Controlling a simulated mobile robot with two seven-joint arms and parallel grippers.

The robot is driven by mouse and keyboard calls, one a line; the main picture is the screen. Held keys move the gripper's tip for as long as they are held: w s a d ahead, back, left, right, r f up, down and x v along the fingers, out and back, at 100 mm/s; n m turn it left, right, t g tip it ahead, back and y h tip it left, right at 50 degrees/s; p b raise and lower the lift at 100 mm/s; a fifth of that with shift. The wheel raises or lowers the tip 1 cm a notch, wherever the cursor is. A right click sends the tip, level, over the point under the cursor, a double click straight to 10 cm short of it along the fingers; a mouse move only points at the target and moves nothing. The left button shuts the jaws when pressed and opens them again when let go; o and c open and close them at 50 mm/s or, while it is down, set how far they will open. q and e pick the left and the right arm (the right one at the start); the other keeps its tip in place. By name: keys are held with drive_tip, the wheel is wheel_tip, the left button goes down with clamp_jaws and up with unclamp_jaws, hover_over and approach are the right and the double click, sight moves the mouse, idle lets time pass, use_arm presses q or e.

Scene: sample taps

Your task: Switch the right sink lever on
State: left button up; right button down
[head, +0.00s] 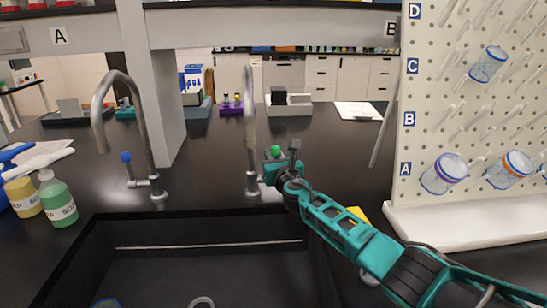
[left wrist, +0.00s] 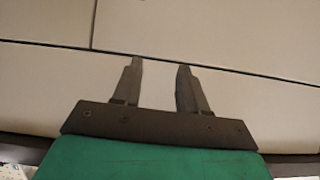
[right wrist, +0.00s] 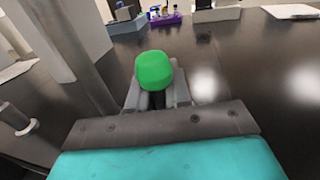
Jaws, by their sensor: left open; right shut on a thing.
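The right sink lever has a green knob (head: 275,151) and sits just right of the right tap (head: 250,130), a tall grey gooseneck behind the black sink (head: 130,226). My right gripper (head: 284,167) is at this lever. In the right wrist view the green knob (right wrist: 154,70) stands above my right gripper's fingers (right wrist: 157,96), which are shut around the dark stem just below it. My left gripper (left wrist: 159,68) is open and empty, facing pale panels. It is outside the head view. No water shows at the right tap; its outlet is hard to make out.
A left tap (head: 112,85) with a blue-knobbed lever (head: 126,157) stands to the left. Soap bottles (head: 58,200) are at the far left. A pegboard (head: 425,130) with hanging containers is on the right. A grey post (head: 155,90) rises between the taps.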

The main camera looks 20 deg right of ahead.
drive_tip(key=t+b, duration=0.1)
drive_tip(key=b, duration=0.3)
drive_tip(key=shift+s+f, duration=0.1)
drive_tip(key=shift+s, duration=0.1)
drive_tip(key=shift+s+r+b, duration=0.15)
drive_tip(key=shift+r+b, duration=0.05)
drive_tip(key=shift+b, duration=0.2)
drive_tip(key=shift+r, duration=0.15)
drive_tip(key=c, duration=1.1)
unclamp_jaws()
drive_tip(key=shift+c, duration=0.2)
